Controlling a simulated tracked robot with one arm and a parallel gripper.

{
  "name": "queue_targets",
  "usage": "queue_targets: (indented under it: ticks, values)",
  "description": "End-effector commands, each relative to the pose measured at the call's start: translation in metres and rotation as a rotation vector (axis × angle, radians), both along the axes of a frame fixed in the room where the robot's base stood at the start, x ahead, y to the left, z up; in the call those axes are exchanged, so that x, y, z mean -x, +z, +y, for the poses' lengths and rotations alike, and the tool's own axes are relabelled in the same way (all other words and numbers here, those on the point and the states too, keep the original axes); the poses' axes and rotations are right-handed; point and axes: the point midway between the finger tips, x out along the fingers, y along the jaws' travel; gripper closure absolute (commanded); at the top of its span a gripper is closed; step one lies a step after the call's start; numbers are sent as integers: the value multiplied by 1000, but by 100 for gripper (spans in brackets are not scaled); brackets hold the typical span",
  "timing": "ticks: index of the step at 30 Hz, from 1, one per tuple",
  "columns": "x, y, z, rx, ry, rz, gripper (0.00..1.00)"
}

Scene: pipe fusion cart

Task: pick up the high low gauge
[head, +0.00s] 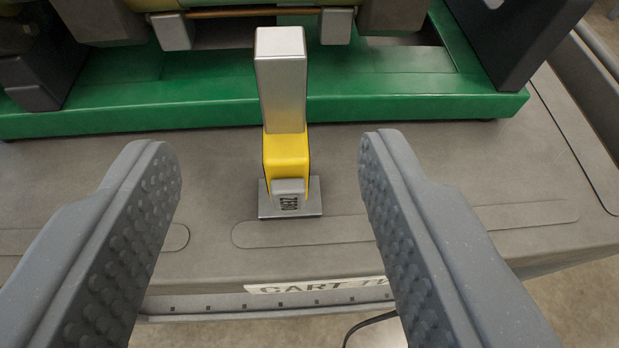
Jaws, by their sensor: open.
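The high low gauge (286,152) stands upright on the grey cart top, with a silver block on top, a yellow middle and a flat metal foot. My gripper (268,155) is open, with one grey studded finger on each side of the picture. The gauge shows between the two fingers, with clear space on both sides, and neither finger touches it. I cannot tell how far the fingertips are from it in depth.
A green machine base (400,88) lies right behind the gauge, with clamp parts above it. A dark cable (368,323) hangs below. The cart top beside the gauge is clear.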

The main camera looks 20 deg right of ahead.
Motion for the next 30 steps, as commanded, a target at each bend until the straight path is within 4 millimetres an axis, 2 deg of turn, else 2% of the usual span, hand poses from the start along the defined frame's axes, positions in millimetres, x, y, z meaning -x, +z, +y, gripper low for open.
queue_targets:
  ticks: [16, 26, 30]
  values:
    - [-62, -27, -18, -2, -1, 1, 52]
    - [-75, -34, -22, -2, 1, 2, 52]
    - [-86, -42, -27, -2, 0, 3, 52]
